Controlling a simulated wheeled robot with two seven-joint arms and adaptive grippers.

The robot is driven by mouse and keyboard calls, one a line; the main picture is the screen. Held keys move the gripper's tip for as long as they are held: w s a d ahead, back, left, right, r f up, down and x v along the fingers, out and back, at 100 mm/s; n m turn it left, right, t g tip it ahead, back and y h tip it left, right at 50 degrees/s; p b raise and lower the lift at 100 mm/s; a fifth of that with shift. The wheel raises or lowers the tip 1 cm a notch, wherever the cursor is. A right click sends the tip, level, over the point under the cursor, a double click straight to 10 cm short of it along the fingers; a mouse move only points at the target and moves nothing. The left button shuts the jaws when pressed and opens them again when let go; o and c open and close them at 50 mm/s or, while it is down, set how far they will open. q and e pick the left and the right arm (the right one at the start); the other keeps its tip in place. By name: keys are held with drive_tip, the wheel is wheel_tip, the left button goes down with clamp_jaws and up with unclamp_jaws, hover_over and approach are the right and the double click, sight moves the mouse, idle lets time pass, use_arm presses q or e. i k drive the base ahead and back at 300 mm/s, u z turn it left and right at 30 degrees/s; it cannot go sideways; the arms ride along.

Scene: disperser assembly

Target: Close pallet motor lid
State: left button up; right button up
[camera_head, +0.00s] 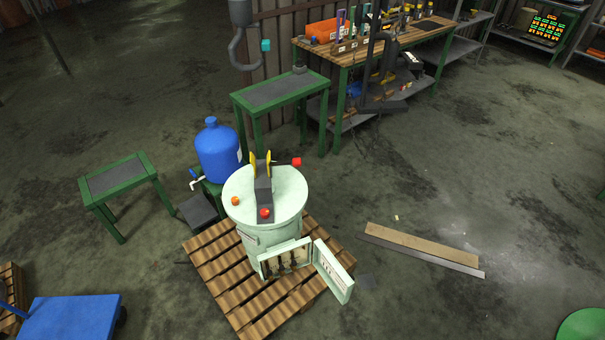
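A pale green cylindrical machine (237,207) stands on a wooden pallet (205,258), a little left of the middle of the view. On its front is a pale green box (265,268) with dark parts inside. The box's lid (333,272) is swung open to the right, away from the box opening. On the machine's round top are a dark grey block (264,190), yellow pieces (254,164), red knobs (265,213) and an orange knob (235,201). Neither of my grippers shows in the view.
A blue bottle (218,152) and a small green table (124,187) stand to the left. A green-framed table (281,92) and a cluttered workbench (380,45) are behind. A plank (422,249) lies at right. A blue cart (70,317) is front left. The right floor is mostly clear.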

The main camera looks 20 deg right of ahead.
sight(339, 282)
drive_tip(key=u, duration=3.3)
drive_tip(key=k, duration=2.4)
drive_tip(key=z, duration=2.15)
